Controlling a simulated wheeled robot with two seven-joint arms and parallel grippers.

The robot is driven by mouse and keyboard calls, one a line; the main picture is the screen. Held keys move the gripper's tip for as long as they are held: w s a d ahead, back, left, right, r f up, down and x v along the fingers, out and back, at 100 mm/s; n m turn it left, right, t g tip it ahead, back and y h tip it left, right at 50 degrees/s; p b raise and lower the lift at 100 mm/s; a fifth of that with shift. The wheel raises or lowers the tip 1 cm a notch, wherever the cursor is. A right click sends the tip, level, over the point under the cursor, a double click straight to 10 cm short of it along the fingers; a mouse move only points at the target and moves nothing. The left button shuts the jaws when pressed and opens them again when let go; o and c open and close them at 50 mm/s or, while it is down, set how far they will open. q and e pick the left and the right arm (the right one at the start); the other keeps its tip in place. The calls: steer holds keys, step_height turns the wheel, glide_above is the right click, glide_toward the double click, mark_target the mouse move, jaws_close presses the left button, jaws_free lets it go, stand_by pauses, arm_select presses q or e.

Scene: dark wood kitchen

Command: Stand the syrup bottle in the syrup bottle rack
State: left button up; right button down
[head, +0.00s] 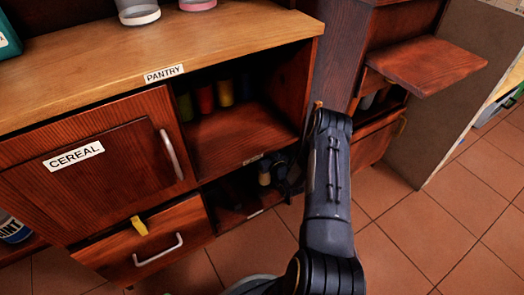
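A small dark bottle-like thing with a pale yellow part (264,178) is in the low, dark open compartment under the pantry shelf. It may be the syrup bottle, but its label cannot be read. My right arm comes up from the bottom and bends down at the cabinet's right edge. My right gripper (282,178) is dark and small, at the right of that compartment, close beside the bottle-like thing. Whether it touches or grips it cannot be told. A rack cannot be made out clearly in the shadow. My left gripper is not in view.
Above is an open pantry shelf (238,137) with several coloured containers at the back. A wooden flap (425,65) juts out at right. The tiled floor is clear.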

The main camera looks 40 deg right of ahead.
steer(key=shift+w+f, duration=0.25)
steer(key=shift+f, duration=0.05)
steer(key=shift+r, duration=0.2)
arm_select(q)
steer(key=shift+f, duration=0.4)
arm_select(e)
steer(key=shift+f, duration=0.15)
steer(key=c, duration=1)
jaws_free()
